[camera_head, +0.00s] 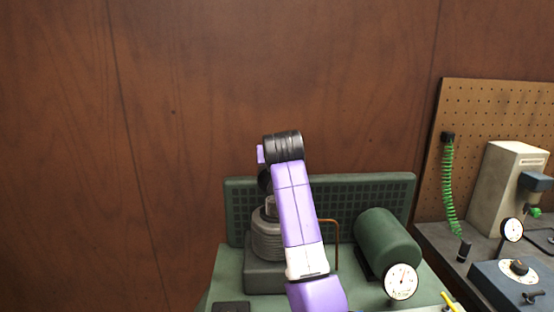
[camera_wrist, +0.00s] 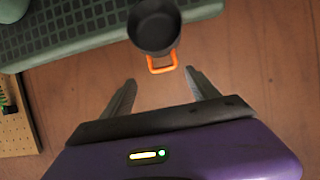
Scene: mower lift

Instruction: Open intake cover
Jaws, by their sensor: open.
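In the wrist view a dark round cup-shaped part (camera_wrist: 154,28), which looks like the intake cover, has an orange loop handle (camera_wrist: 162,70) on its near side. My gripper (camera_wrist: 160,77) is open, its two grey fingers spread either side of the handle's near end. Gaps show between the handle and both fingers. The handle's depth relative to the fingertips is hard to tell. In the head view my purple arm stands in front of the grey finned engine (camera_head: 267,238), and hides part of it. The orange handle does not show there.
A green grid panel (camera_head: 346,190) stands behind the engine, and shows in the wrist view (camera_wrist: 70,25). A green tank (camera_head: 387,240) with a gauge (camera_head: 401,281) and a copper pipe (camera_head: 335,224) are to the right. A pegboard (camera_head: 480,105) stands farther right.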

